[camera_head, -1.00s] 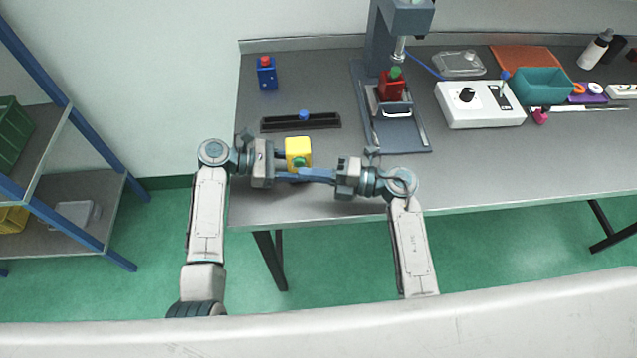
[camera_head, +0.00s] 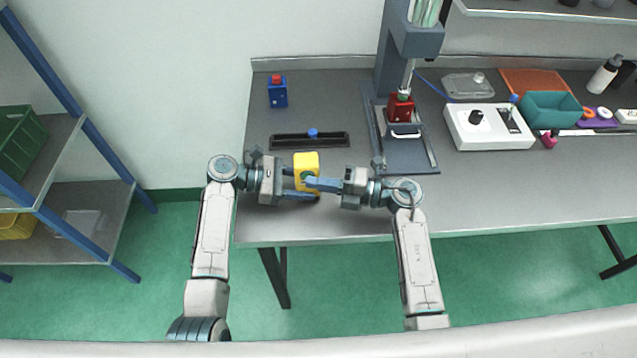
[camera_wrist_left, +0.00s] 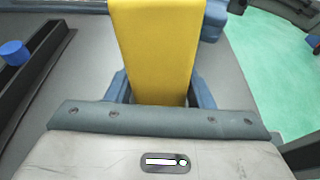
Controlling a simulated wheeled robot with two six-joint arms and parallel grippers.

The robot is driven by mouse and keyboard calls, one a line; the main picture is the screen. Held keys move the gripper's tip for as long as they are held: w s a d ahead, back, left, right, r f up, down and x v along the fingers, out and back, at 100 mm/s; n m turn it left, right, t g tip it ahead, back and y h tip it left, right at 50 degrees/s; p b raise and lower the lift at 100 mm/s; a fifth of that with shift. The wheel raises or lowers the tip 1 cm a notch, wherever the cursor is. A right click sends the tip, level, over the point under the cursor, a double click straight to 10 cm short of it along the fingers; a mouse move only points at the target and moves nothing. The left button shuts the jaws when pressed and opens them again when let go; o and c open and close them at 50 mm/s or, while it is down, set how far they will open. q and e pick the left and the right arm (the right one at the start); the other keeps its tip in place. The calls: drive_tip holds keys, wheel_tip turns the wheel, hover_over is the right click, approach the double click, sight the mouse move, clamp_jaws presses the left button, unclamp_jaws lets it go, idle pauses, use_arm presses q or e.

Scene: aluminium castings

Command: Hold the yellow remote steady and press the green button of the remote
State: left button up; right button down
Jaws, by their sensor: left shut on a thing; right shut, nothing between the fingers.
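The yellow remote (camera_head: 306,161) is upright between the fingers of my left gripper (camera_head: 297,183), above the front part of the workbench. In the left wrist view the yellow remote (camera_wrist_left: 157,45) fills the space between the blue fingers. Its green button (camera_head: 307,175) faces the front in the head view and is partly covered by my right fingers. My right gripper (camera_head: 309,183) is shut and empty, coming in from the right with its fingertips at the button. I cannot tell whether they touch it or whether the button is pressed in.
A black tray with a blue knob (camera_head: 283,141) lies just behind the grippers. A blue box with a red top (camera_head: 277,93) stands behind it. A press holding a red block (camera_head: 400,109) stands to the right, near a white control box (camera_head: 489,136). The front right of the bench is clear.

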use_arm(q)
drive_tip(key=shift+f, duration=0.1)
drive_tip(key=shift+c, duration=0.2)
use_arm(e)
drive_tip(key=s, duration=0.4)
drive_tip(key=shift+s+f, duration=0.15)
drive_tip(key=shift+f, duration=0.05)
use_arm(q)
drive_tip(key=shift+d, duration=0.1)
use_arm(e)
drive_tip(key=v, duration=0.8)
drive_tip(key=shift+d, duration=0.25)
drive_tip(key=shift+d+r, duration=0.1)
drive_tip(key=shift+d, duration=0.6)
use_arm(q)
drive_tip(key=o, duration=0.8)
drive_tip(key=shift+o, duration=0.2)
